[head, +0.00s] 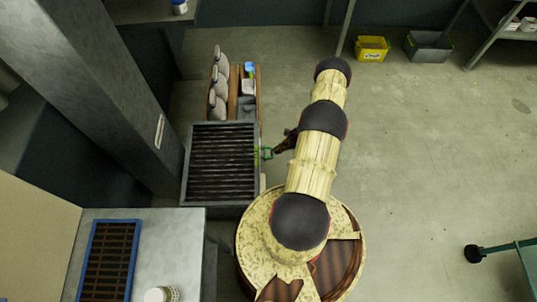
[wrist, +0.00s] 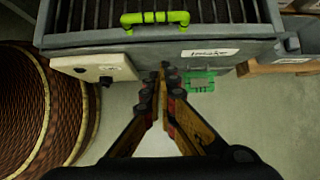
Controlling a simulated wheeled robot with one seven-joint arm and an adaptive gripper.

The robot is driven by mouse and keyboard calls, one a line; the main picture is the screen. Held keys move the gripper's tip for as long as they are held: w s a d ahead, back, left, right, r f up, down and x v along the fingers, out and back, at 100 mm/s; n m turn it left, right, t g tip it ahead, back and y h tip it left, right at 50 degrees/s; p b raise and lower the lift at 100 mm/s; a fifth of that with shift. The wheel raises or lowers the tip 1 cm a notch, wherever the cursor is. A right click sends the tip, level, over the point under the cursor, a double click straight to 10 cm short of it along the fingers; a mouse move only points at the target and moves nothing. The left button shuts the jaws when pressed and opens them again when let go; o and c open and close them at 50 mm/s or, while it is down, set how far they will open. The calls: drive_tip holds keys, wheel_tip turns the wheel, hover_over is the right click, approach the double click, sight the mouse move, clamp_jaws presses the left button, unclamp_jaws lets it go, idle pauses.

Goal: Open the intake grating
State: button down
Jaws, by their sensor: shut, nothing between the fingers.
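The intake grating (head: 222,162) is a panel of dark parallel bars in a grey frame, lying flat over the hopper. Its bright green handle (wrist: 155,18) sits on the near edge in the wrist view. In the head view the handle (head: 256,155) is on the grating's right side. The grating looks closed. My gripper (wrist: 164,75) is shut and empty, its fingertips in front of the grey hopper wall, below and apart from the handle in the picture. In the head view my gripper (head: 284,142) is right of the grating, partly hidden by my arm.
The hopper wall carries an "intake" label (wrist: 210,53), a pale box with a black knob (wrist: 95,68), and a green bracket (wrist: 200,82). A wooden board with white sacks (head: 218,82) lies behind the hopper. A grey bench (head: 175,240) stands front left.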

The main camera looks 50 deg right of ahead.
drive_tip(key=b+x, duration=0.3)
drive_tip(key=x, duration=0.7)
drive_tip(key=r, duration=0.1)
drive_tip(key=w+a+r, duration=0.1)
drive_tip(key=r, duration=0.1)
drive_tip(key=shift+w+a+r+b, duration=0.2)
drive_tip(key=shift+w+r+b, duration=0.05)
drive_tip(key=shift+r+b, duration=0.1)
drive_tip(key=shift+r, duration=0.1)
